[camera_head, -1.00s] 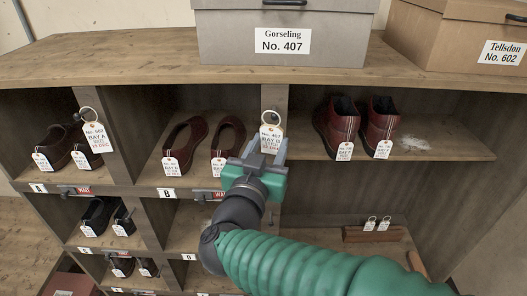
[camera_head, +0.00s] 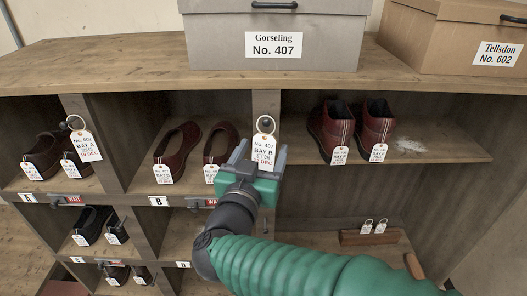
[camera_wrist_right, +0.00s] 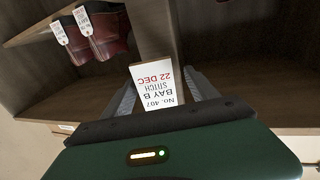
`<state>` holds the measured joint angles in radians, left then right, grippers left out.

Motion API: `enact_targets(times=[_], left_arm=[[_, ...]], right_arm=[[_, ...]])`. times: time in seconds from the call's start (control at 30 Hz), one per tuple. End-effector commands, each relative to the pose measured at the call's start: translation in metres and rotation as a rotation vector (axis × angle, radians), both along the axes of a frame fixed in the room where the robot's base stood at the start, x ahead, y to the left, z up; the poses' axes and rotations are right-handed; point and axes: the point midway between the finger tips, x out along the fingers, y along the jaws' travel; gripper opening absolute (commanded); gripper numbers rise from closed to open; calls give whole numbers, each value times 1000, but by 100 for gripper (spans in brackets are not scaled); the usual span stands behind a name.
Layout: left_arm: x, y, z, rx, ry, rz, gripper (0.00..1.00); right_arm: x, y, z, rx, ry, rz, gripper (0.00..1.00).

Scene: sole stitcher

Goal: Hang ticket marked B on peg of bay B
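The ticket marked BAY B, No. 407 (camera_head: 264,149), hangs upright by its ring (camera_head: 266,124) at the front of the post right of bay B (camera_head: 196,160). The ring appears to be on that post's peg, but the peg itself is hard to make out. My right gripper (camera_head: 261,151) is open, with its fingers on either side of the ticket's lower part. The right wrist view shows the ticket (camera_wrist_right: 160,86) between two spread fingers (camera_wrist_right: 164,98). My left gripper is not in view.
A BAY A ticket (camera_head: 83,145) hangs at the left post. Tagged shoes (camera_head: 179,148) stand in bay B, and red shoes (camera_head: 373,124) stand on the right shelf. Boxes (camera_head: 275,42) sit on top. Posts and shelf edges are close around my gripper.

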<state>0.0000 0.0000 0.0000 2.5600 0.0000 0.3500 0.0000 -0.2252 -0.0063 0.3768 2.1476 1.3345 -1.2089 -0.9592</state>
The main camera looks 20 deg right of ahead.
Motion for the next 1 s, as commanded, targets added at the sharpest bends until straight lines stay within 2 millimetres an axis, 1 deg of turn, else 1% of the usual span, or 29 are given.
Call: enact_targets(times=[0.23,0.37,0.47,0.7,0.8,0.9,1.0], left_arm=[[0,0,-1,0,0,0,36],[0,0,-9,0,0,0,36],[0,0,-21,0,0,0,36],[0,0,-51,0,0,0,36],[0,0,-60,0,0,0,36],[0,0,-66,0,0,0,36],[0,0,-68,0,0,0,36]], right_arm=[[-2,0,1,0,-4,-1,68],[-13,8,-1,-1,-7,1,68],[-32,21,-3,0,-8,4,68],[-92,59,-5,1,-5,5,68],[-114,73,-4,1,-4,5,68],[-129,83,-3,-1,-2,2,68],[-138,88,-2,-1,0,1,68]])
